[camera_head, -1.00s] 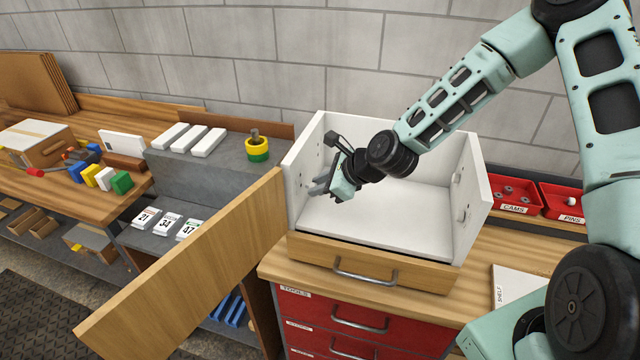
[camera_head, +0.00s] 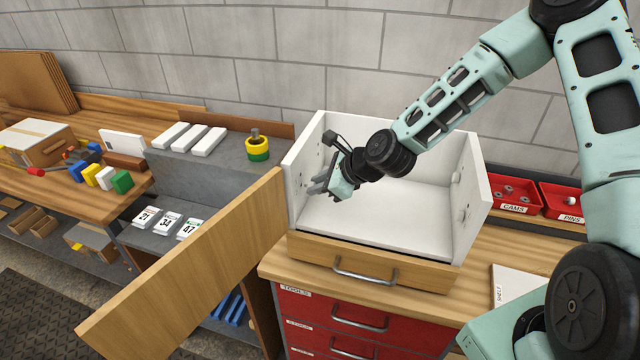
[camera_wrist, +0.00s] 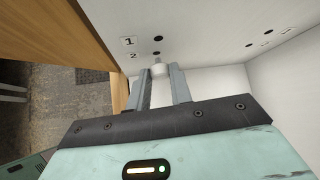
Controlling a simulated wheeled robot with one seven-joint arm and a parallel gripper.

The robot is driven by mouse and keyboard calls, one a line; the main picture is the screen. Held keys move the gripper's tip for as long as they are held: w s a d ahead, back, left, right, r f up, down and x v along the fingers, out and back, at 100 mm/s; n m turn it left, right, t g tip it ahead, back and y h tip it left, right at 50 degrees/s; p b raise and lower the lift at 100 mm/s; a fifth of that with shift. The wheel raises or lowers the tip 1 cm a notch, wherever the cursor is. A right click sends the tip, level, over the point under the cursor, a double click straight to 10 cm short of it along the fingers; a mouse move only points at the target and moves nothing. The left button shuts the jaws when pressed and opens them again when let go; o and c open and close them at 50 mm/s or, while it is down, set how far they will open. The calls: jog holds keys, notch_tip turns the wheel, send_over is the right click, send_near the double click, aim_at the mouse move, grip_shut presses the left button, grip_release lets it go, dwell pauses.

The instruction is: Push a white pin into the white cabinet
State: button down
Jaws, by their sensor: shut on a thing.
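The white cabinet (camera_head: 392,205) is an open-fronted box with its wooden door swung out to the left. My gripper (camera_head: 322,187) is inside it, close to the left side wall. In the wrist view my gripper (camera_wrist: 164,76) is shut on a small white pin (camera_wrist: 160,69) held between its fingertips. The pin's far end points at the cabinet wall (camera_wrist: 195,35), near dark holes beside the labels 1 and 2. One hole (camera_wrist: 157,39) shows clear of the pin. I cannot tell whether the pin's tip has entered a hole.
Red bins marked CAMS (camera_head: 514,193) and PINS (camera_head: 566,204) stand to the right. The wooden door (camera_head: 190,265) sticks out at the left front. A white shelf board (camera_head: 517,284) lies on the bench at the right. The cabinet floor is clear.

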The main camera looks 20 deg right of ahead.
jog(key=shift+w+a, duration=0.5)
jog(key=shift+a, duration=0.25)
jog(key=c, duration=1.2)
grip_release()
jog(key=shift+o, duration=0.2)
jog(key=b+v, duration=0.2)
jog(key=v, duration=1.5)
jog(key=shift+s+d+r, duration=0.15)
jog(key=shift+d, duration=0.05)
